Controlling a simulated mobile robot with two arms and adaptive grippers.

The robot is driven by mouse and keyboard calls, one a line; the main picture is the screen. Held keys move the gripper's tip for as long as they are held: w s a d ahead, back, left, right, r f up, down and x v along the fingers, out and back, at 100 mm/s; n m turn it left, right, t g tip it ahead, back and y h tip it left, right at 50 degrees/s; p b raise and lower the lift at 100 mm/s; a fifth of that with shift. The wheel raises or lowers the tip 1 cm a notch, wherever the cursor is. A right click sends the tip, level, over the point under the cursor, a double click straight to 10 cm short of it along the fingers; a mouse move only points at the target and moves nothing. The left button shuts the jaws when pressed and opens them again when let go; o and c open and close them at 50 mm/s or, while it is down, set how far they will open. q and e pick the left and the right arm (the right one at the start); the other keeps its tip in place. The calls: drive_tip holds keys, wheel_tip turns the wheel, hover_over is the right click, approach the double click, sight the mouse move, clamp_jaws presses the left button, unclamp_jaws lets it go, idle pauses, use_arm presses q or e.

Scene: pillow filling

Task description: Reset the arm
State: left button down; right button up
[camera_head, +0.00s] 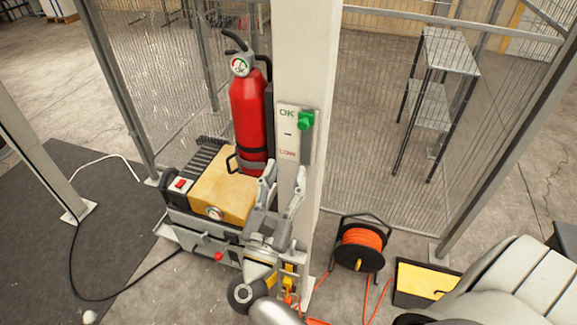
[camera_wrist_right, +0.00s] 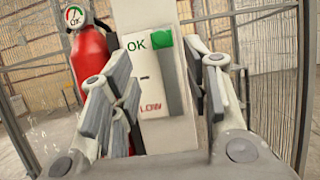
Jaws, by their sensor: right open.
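My right gripper (camera_head: 281,186) is open and empty in the head view, in front of the white post (camera_head: 306,60). In the right wrist view its two fingers (camera_wrist_right: 163,95) stand apart, with a white panel (camera_wrist_right: 150,85) visible between them. The panel reads OK at the top and LOW at the bottom, and a green knob (camera_head: 306,121) sits beside the OK mark. The knob also shows in the wrist view (camera_wrist_right: 163,40). I cannot tell the gap between fingertips and panel. My left gripper is not in view.
A red fire extinguisher (camera_head: 248,105) stands left of the post, behind a yellow-topped machine (camera_head: 222,192). An orange cable reel (camera_head: 360,243) and a black-and-yellow box (camera_head: 424,284) are on the floor to the right. Mesh fencing (camera_head: 370,110) stands behind.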

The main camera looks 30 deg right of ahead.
idle(0.4)
drive_tip(key=w+a+f+n+t+y, duration=0.35)
drive_tip(key=f+n+y, duration=0.25)
drive_tip(key=f+n, duration=0.3)
drive_tip(key=w+a+f+n+t+y, duration=0.2)
drive_tip(key=a+f+n+y, duration=0.35)
drive_tip(key=n, duration=0.45)
drive_tip(key=s+a+f+n+g+y+b, duration=0.1)
drive_tip(key=s+f+n+g+y, duration=0.25)
drive_tip(key=f+n, duration=0.65)
drive_tip(key=s+a+f+n+g+y, duration=0.25)
drive_tip(key=f+n+y, duration=0.2)
drive_tip(key=f, duration=1.05)
drive_tip(key=s+d+f+n+g, duration=0.2)
drive_tip(key=s+f+n+g, duration=0.25)
drive_tip(key=s+f, duration=0.45)
drive_tip(key=s+d+f+n+g, duration=0.3)
drive_tip(key=s+f+n, duration=0.2)
drive_tip(key=s+f, duration=0.4)
drive_tip(key=s+d+f+n+g+h, duration=0.1)
drive_tip(key=s+d+f+n+g, duration=0.1)
drive_tip(key=s, duration=0.7)
drive_tip(key=s+d+f+n+g+h, duration=0.1)
drive_tip(key=s+d+f+n+g, duration=0.2)
drive_tip(key=s, duration=0.6)
wheel_tip(320, 180, down, 3)
drive_tip(key=shift+d+f+g+b, duration=0.15)
drive_tip(key=shift+d+g+b, duration=0.25)
drive_tip(key=shift+d, duration=0.75)
